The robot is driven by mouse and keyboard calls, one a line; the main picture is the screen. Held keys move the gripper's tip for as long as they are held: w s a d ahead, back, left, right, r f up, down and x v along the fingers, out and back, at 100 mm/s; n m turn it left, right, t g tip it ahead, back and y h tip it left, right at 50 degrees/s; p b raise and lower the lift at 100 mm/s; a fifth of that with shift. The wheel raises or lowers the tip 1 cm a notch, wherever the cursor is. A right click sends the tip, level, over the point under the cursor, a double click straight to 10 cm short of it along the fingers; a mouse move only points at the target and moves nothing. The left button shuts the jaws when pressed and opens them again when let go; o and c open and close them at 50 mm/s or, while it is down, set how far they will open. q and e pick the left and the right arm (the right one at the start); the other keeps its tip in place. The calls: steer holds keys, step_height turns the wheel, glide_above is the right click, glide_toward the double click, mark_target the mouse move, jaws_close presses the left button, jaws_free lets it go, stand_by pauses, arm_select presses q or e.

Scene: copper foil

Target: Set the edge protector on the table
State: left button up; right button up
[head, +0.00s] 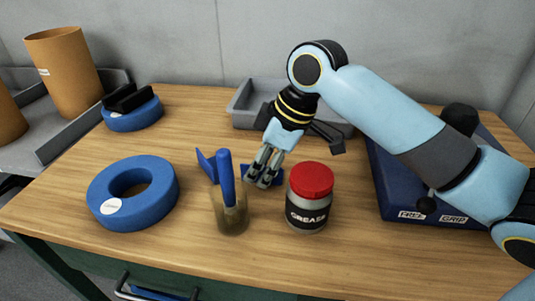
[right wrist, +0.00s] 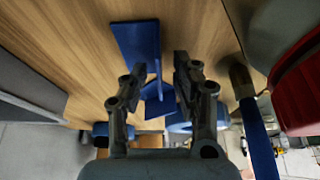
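The edge protector, which I take to be the blue angled piece (head: 276,171), is by my right gripper's fingertips and partly hidden by them in the head view. The right wrist view shows its flat blue plate (right wrist: 138,42) beyond the fingers, with a thin upright fin between them. My right gripper (head: 257,181) points down, low over the wooden table (head: 330,270). Its fingers (right wrist: 168,65) stand apart, with a gap visible beside the fin. I cannot tell whether the piece touches the table. My left gripper is not in view.
A grease jar (head: 308,212) with a red lid stands close right of the gripper. A cup (head: 233,218) holding blue-handled items is to its left. A blue ring (head: 100,180) lies further left. A grey tray (head: 245,100) is behind; a dark blue case (head: 385,190) is right.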

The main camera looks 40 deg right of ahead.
steer(key=p+v, duration=0.2)
steer(key=v, duration=1)
steer(key=shift+f, duration=0.1)
